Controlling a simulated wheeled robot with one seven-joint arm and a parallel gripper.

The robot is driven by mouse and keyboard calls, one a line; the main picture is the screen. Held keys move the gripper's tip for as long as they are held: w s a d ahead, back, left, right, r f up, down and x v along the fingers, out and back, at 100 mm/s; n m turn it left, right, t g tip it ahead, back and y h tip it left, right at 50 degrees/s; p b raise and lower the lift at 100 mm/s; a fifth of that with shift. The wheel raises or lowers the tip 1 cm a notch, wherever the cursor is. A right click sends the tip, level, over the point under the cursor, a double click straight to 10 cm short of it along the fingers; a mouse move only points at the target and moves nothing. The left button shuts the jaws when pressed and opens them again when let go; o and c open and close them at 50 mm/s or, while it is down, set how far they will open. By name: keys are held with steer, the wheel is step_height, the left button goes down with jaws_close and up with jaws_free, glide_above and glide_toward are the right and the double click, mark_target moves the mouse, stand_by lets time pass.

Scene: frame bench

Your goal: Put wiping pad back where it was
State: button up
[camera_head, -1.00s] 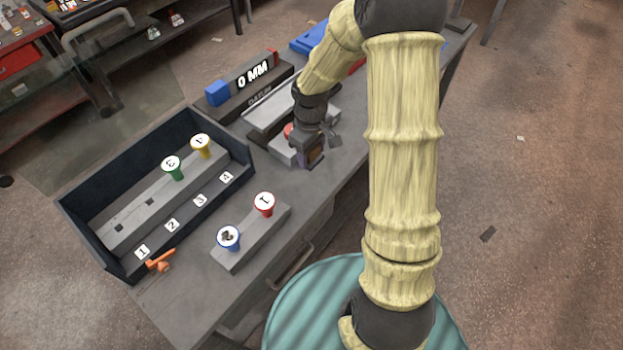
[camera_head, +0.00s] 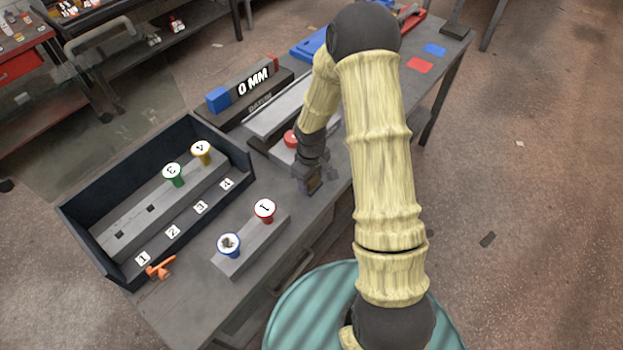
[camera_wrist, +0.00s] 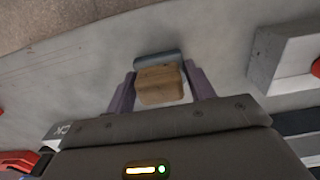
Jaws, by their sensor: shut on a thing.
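The wiping pad (camera_wrist: 160,84) shows in the wrist view as a tan, wood-like block with a grey-blue layer at its far edge. My gripper (camera_wrist: 160,92) is shut on it, one purple-grey finger on each side. In the head view my gripper (camera_head: 311,183) points down over the bench, right of the red-topped peg, and the pad is mostly hidden there. I cannot tell whether the pad touches the bench top.
A dark tray (camera_head: 75,222) with numbered slots and green and yellow pegs stands at left. A grey block (camera_head: 247,248) holds red and blue pegs at the front.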

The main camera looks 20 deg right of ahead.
steer(key=shift+f, duration=0.15)
steer(key=o, duration=1)
steer(key=shift+c, duration=0.2)
step_height(320, 180, up, 12)
steer(key=shift+a, duration=0.1)
